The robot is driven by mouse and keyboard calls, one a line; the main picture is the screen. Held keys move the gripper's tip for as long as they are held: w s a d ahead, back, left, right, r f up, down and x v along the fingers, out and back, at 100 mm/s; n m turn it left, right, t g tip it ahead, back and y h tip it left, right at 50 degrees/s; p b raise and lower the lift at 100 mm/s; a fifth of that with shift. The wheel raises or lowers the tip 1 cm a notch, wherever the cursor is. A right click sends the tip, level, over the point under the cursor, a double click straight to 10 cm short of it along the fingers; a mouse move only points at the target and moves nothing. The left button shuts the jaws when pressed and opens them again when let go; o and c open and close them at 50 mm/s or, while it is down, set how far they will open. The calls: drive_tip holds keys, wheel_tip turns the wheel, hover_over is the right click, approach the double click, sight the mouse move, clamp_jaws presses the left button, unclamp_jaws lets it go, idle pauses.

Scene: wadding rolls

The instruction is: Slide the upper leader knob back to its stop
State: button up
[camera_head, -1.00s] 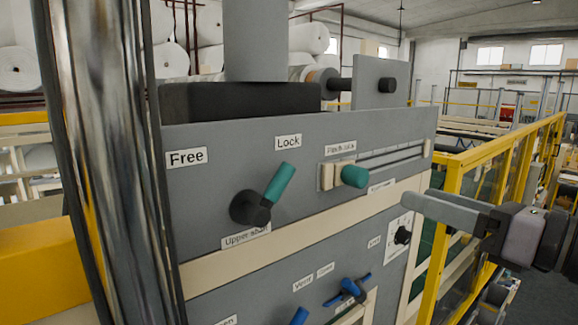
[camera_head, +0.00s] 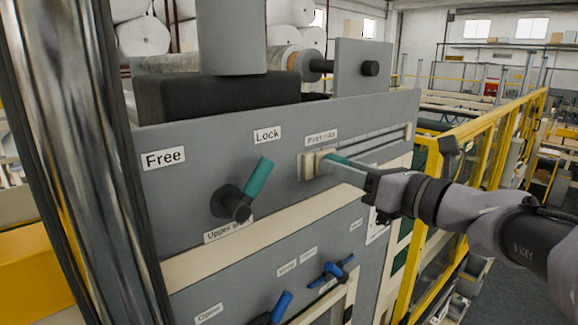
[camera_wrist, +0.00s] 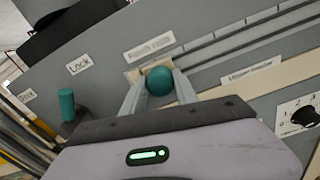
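The upper leader knob is a teal round knob (camera_wrist: 160,81) on a cream slider block (camera_head: 311,164) at the left end of a long slot in the grey panel. My gripper (camera_head: 335,162) reaches in from the right, its fingers pointing at the knob. In the wrist view my gripper (camera_wrist: 160,90) has one finger on each side of the knob, with what look like narrow gaps. The knob is largely hidden behind the fingers in the head view. The label below the slot (camera_wrist: 251,71) reads as "Upper leader".
A teal-handled lever (camera_head: 258,180) stands left of the knob, near the "Lock" label. Blue handles (camera_head: 335,269) sit lower on the panel. A dial (camera_wrist: 304,115) lies right of my gripper. A yellow guard rail (camera_head: 480,130) runs along the right. The slot right of the knob (camera_head: 375,146) looks clear.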

clamp_jaws()
idle(1.1)
